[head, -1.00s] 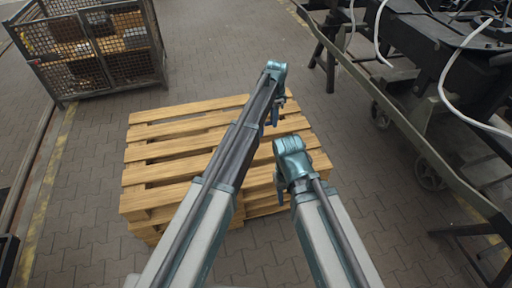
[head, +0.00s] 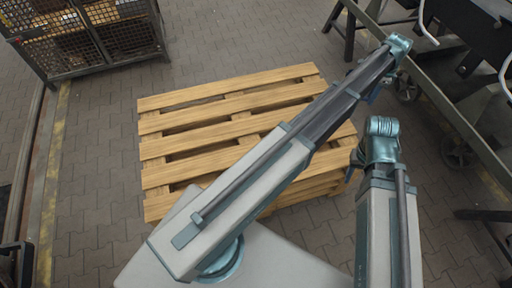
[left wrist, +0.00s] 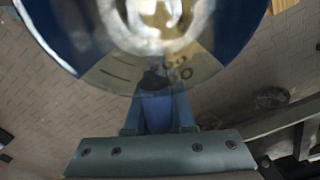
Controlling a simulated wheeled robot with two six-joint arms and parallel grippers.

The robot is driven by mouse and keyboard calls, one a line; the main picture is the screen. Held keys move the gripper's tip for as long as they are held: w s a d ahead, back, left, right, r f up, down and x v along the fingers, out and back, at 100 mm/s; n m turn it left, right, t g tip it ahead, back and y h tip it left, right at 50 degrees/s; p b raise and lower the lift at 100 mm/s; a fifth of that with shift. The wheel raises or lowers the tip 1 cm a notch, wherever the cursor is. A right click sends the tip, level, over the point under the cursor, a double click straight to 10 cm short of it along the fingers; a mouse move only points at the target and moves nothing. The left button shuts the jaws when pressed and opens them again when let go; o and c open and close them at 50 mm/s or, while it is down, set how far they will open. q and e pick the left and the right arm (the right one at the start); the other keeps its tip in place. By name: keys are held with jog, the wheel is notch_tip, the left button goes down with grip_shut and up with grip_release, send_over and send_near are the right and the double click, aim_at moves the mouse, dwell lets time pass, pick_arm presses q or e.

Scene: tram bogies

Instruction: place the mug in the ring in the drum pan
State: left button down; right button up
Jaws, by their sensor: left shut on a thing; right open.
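In the left wrist view a round blue thing with a pale, shiny middle and a beige marked band, which looks like the mug (left wrist: 150,50), fills the top, cut off by the frame. My left gripper (left wrist: 157,108) is shut on a blue part of it, perhaps its handle. In the head view my left gripper (head: 370,94) is mostly hidden behind its own arm, beyond the pallet's right edge, with a bit of dark blue showing. My right gripper (head: 355,163) is open, small and partly hidden below its wrist, by the pallet's right edge. I cannot make out the ring or the drum pan.
A wooden pallet stack (head: 215,120) stands bare in front of me. A mesh cage (head: 110,35) with boxes is at the upper left. A dark metal frame with wheels (head: 458,150) and white cables runs along the right. Paving left of the pallet is free.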

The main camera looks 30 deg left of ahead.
pick_arm(q)
jog(key=shift+a+f, duration=0.1)
jog(key=s+a+f+m+b, duration=0.4)
jog(key=s+f+b, duration=0.6)
jog(key=f+b, duration=0.3)
jog(key=s+a+f+m+b, duration=0.3)
jog(key=s+f+m+b, duration=0.1)
jog(key=s+f+b, duration=0.75)
jog(key=s+a+f+m+b, duration=0.45)
jog(key=s+f+b, duration=0.35)
jog(key=f+b, duration=0.65)
jog(key=w+a, duration=0.3)
jog(key=a, duration=0.1)
jog(key=w+a+f+b, duration=0.1)
jog(key=w+a, duration=0.2)
jog(key=a, duration=0.1)
jog(key=w+a, duration=0.3)
jog(key=a, duration=0.1)
jog(key=shift+a+f+b, duration=0.15)
jog(key=shift+a+b, duration=0.15)
jog(key=shift+a, duration=0.1)
notch_tip(320, 180, down, 4)
jog(key=b, duration=0.3)
jog(key=shift+r, duration=0.2)
jog(key=shift+b, duration=0.3)
jog(key=shift+f, duration=0.15)
jog(key=c, duration=0.8)
grip_release()
jog(key=shift+o, duration=0.2)
